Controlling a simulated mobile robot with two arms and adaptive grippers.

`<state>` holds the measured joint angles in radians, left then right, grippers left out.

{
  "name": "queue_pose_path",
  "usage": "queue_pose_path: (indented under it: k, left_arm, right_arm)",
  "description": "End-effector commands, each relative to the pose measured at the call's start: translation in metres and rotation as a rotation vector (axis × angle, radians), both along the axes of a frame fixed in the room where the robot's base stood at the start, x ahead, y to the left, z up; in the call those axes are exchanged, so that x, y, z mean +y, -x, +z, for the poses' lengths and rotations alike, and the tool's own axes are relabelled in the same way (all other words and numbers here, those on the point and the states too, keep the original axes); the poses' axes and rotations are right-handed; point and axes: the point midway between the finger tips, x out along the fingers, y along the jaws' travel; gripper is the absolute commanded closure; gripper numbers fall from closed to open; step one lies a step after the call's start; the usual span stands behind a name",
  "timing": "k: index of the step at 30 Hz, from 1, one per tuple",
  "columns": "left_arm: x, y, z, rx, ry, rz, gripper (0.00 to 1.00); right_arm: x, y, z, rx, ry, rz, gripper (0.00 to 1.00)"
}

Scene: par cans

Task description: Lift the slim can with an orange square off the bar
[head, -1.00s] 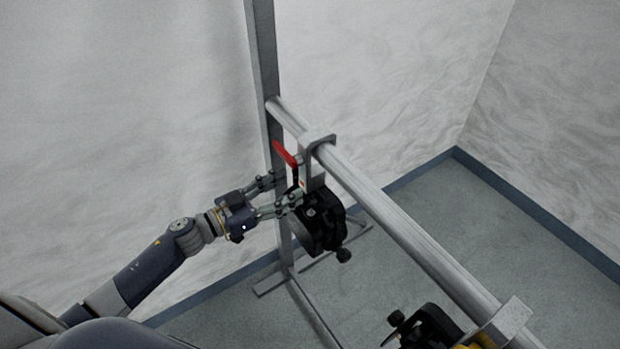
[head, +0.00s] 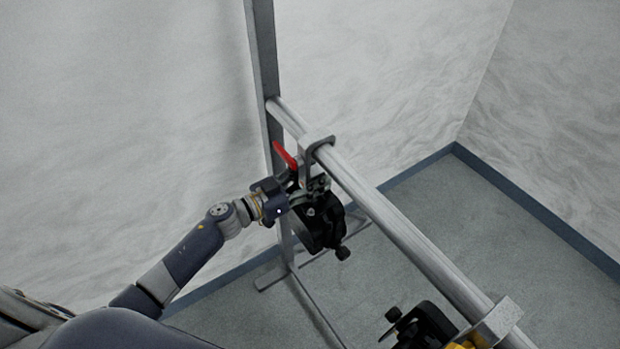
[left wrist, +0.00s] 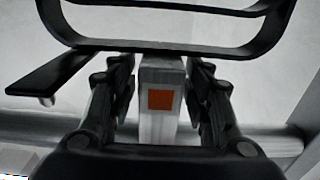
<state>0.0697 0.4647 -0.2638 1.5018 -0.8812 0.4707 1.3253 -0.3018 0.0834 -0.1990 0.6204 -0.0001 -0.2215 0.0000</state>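The slim black can (head: 318,226) hangs under the bar (head: 400,235) from a grey hook clamp (head: 318,145) with a red lever (head: 284,155). The clamp's hook lies over the bar. In the left wrist view an orange square (left wrist: 160,100) shows on the clamp's grey stem (left wrist: 162,70). My left gripper (head: 310,190) is at the stem, just above the can's body. Its fingers stand one on each side of the stem, open, with narrow gaps. Part of the stem is hidden behind the gripper in the head view. My right gripper is out of view.
A second black can (head: 428,326) with a yellow part hangs nearer me from another grey clamp (head: 500,322) on the same bar. An upright post (head: 264,60) with feet on the floor carries the far end of the bar. Pale walls stand behind.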

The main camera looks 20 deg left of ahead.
Motion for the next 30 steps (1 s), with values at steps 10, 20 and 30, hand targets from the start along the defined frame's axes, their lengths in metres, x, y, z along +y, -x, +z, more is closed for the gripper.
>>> queue_pose_path:
  k: [10,20,30]
  left_arm:
    - [0.0,-0.001,0.007,-0.011,0.004,-0.001,1.0]
    - [0.0,-0.001,0.011,-0.01,0.002,-0.002,1.0]
    - [0.0,-0.001,0.04,-0.012,0.001,-0.002,1.0]
  right_arm:
    - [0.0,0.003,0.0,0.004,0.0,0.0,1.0]
    - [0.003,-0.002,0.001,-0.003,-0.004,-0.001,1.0]
    - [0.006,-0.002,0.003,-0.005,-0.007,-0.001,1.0]
